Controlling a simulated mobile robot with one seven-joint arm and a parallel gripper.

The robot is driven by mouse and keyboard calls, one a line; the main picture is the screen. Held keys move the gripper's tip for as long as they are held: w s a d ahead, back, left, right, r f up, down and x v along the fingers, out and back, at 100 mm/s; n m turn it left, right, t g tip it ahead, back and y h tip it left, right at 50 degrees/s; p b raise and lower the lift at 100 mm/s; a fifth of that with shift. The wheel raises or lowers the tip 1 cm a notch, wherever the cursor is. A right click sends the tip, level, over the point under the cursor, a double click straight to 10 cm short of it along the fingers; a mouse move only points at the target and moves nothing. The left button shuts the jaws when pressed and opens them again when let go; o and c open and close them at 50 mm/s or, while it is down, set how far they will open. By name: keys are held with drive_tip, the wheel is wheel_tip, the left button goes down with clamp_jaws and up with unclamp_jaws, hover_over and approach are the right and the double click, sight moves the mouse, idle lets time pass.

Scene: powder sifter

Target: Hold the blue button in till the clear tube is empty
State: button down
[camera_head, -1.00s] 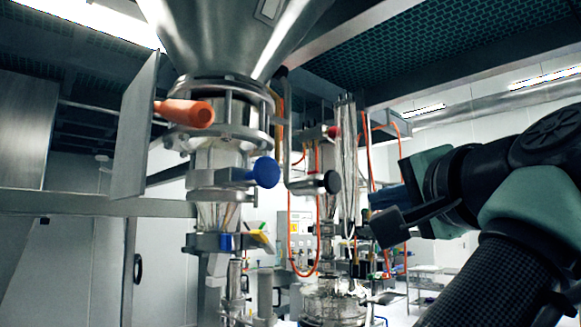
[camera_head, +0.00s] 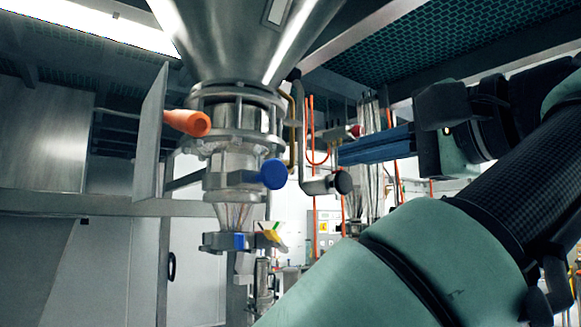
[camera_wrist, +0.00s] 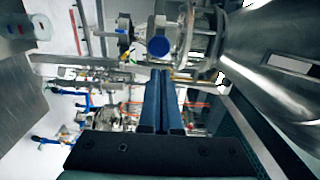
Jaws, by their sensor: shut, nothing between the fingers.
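The round blue button (camera_head: 272,174) sticks out from the right front of the metal column below the steel hopper. It also shows in the wrist view (camera_wrist: 158,47), just beyond my fingertips. In the wrist view the closed fingertips (camera_wrist: 161,74) sit just below the button. They look apart from it.
The steel hopper (camera_head: 258,35) hangs above. An orange handle (camera_head: 188,122) sticks out on the column's left, beside a flat metal plate (camera_head: 150,135). A black knob (camera_head: 342,182) on a bent pipe is right of the blue button, below my fingers. Orange hoses hang behind.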

drive_tip(key=p, duration=1.2)
approach(276, 173)
drive_tip(key=x, duration=0.5)
drive_tip(key=shift+w+a+r, duration=0.1)
drive_tip(key=shift+a+r, duration=0.05)
drive_tip(key=shift+r, duration=0.1)
drive_tip(key=shift+w+a+f+p, duration=0.25)
drive_tip(key=shift+w+a+p, duration=0.2)
drive_tip(key=shift+w, duration=0.2)
